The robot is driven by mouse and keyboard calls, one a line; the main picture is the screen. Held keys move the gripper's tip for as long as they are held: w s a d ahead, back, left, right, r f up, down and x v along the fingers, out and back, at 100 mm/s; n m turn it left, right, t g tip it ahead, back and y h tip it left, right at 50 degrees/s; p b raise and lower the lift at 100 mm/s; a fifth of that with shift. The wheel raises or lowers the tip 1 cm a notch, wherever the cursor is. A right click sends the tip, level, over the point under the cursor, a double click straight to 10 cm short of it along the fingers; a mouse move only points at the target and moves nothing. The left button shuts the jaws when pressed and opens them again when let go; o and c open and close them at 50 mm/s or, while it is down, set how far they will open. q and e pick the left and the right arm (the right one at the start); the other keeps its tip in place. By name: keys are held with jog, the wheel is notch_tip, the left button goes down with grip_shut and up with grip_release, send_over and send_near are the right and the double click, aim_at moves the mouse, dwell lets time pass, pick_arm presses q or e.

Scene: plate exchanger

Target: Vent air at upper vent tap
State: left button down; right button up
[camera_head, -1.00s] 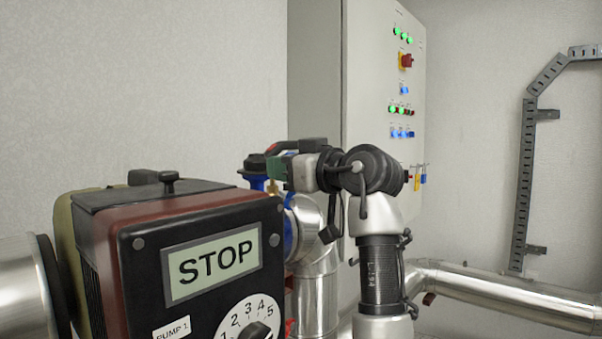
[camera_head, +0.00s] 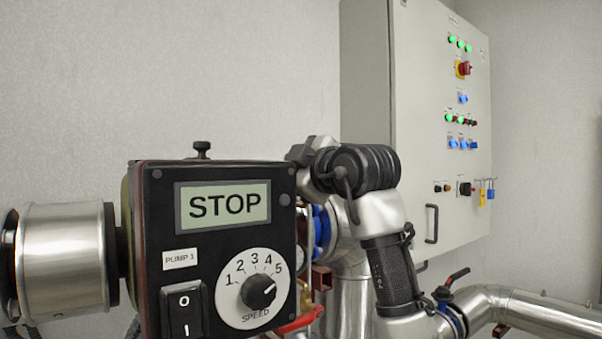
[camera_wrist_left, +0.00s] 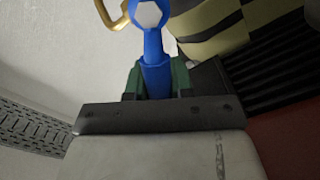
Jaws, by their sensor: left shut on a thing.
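The upper vent tap shows in the left wrist view as a blue handle (camera_wrist_left: 153,43) with a pale hex nut at its end. A curved brass pipe (camera_wrist_left: 108,14) is beside it. My left gripper (camera_wrist_left: 156,78) has its green fingers shut around the blue handle. In the head view my left arm's black wrist reaches behind the pump box, and its fingers and the tap are hidden there.
The pump box (camera_head: 156,220), reading STOP with a speed dial (camera_head: 238,289), stands close in front. A grey control cabinet (camera_head: 400,110) with lit green lamps is behind at the right.

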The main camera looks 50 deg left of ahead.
pick_arm(q)
jog(key=f+n+b, duration=0.1)
jog(key=n, duration=0.1)
jog(key=s+f+n+b, duration=0.1)
jog(key=n, duration=0.1)
jog(key=shift+f, duration=0.2)
jog(key=shift+f+n+b, duration=0.25)
jog(key=shift+n+b, duration=0.05)
jog(key=shift+n, duration=0.35)
jog(key=shift+f+n+b, duration=0.25)
jog(key=shift+n, duration=0.4)
jog(key=c, duration=1.1)
grip_release()
jog(key=shift+a, duration=0.15)
jog(key=shift+c, duration=0.2)
jog(key=shift+o, duration=0.8)
jog(key=shift+a+f, duration=0.1)
jog(key=shift+a, duration=0.05)
